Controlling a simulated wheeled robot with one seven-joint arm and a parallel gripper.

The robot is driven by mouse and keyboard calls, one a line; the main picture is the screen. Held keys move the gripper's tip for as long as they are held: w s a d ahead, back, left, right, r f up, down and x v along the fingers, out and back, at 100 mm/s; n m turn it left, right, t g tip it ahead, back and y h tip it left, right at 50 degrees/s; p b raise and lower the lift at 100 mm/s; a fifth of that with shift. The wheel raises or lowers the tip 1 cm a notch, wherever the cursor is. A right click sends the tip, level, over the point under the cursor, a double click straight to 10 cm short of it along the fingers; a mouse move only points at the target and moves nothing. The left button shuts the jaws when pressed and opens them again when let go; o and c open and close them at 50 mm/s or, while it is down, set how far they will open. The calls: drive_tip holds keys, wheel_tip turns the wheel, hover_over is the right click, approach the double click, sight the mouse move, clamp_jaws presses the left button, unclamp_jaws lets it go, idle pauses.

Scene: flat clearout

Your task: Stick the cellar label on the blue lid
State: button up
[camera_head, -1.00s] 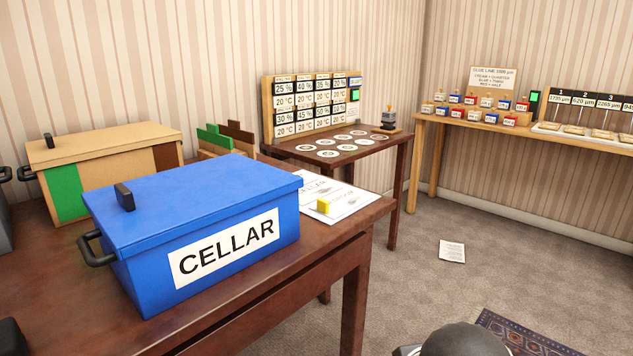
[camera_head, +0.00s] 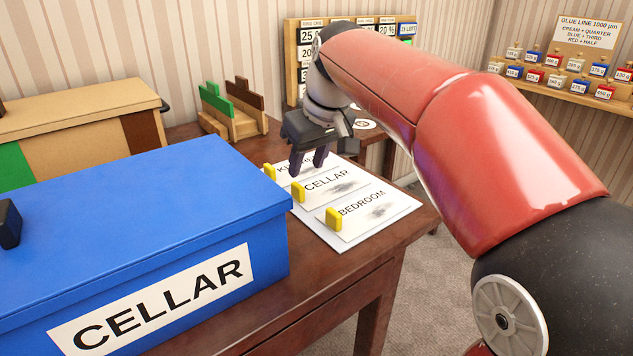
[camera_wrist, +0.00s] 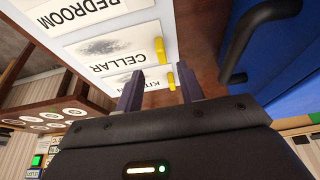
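The cellar label (camera_head: 338,185), a white card with a yellow tab, lies on a white sheet (camera_head: 392,222) between the kitchen label (camera_head: 281,172) and the bedroom label (camera_head: 372,212). In the wrist view the cellar label (camera_wrist: 112,58) and its tab lie beyond my fingertips. The blue lid (camera_head: 140,195) is on the blue box at left; its visible top bears no label. The box front reads CELLAR. My gripper (camera_head: 309,164) is open and empty, fingers down over the sheet near the kitchen and cellar labels. The wrist view shows the gap between its fingers (camera_wrist: 160,88).
A wooden box (camera_head: 80,110) and a slotted rack (camera_head: 235,115) stand behind the blue box. The blue box's black handle (camera_wrist: 255,28) is close to my gripper in the wrist view. A board of number cards stands behind my arm.

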sight(299, 186)
drive_tip(key=x, duration=0.7)
drive_tip(key=shift+a, duration=0.15)
drive_tip(key=shift+s, duration=0.1)
clamp_jaws()
